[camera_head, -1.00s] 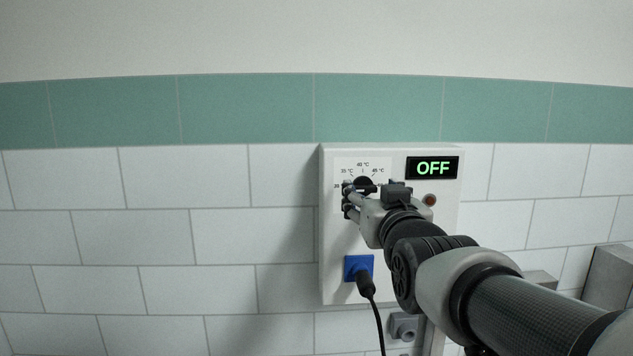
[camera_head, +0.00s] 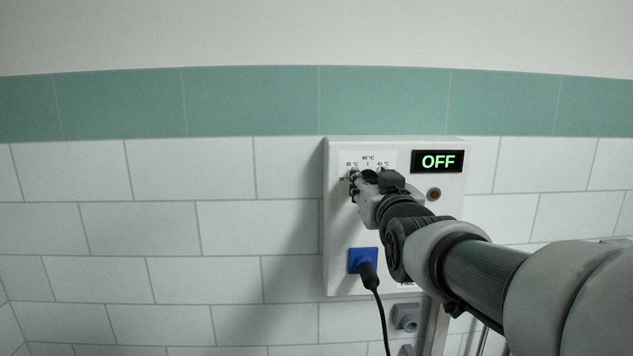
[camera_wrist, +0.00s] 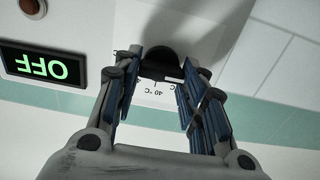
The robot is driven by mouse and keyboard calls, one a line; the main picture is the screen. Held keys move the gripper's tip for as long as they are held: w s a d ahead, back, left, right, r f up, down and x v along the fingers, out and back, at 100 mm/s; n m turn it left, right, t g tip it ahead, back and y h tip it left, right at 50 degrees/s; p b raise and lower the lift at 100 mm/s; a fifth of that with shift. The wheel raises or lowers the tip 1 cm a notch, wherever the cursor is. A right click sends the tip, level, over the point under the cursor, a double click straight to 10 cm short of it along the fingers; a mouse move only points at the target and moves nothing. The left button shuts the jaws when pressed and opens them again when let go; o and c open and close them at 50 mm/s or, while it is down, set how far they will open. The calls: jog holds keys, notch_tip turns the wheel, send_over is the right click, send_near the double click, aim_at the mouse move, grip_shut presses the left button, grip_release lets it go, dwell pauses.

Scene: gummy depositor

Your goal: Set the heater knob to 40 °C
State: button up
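The heater knob is a dark round knob on the white control box (camera_head: 340,235). In the head view it is mostly hidden behind my gripper (camera_head: 362,180), with the 35, 40 and 45 °C marks showing above. In the wrist view the black knob (camera_wrist: 160,62) lies just beyond and between my fingertips (camera_wrist: 158,72). My gripper is open, its two blue-padded fingers apart. I cannot tell whether either finger touches the knob. The display (camera_head: 437,161) on the box reads OFF in green.
A round brown button or lamp (camera_head: 433,194) sits below the display, right of my gripper. A blue socket (camera_head: 362,260) with a black plug and cable is low on the box. A grey wall fitting (camera_head: 405,317) is below. Tiled wall to the left is clear.

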jog(key=c, duration=0.5)
jog(key=shift+f+m+b, duration=0.1)
jog(key=shift+m+b, duration=0.2)
jog(key=shift+b, duration=0.25)
jog(key=m+b, duration=0.5)
jog(key=m, duration=0.1)
jog(key=shift+d+m, duration=0.15)
jog(key=shift+m, duration=0.15)
jog(key=m, duration=1)
jog(key=shift+d+f, duration=0.1)
jog(key=shift+m, duration=0.4)
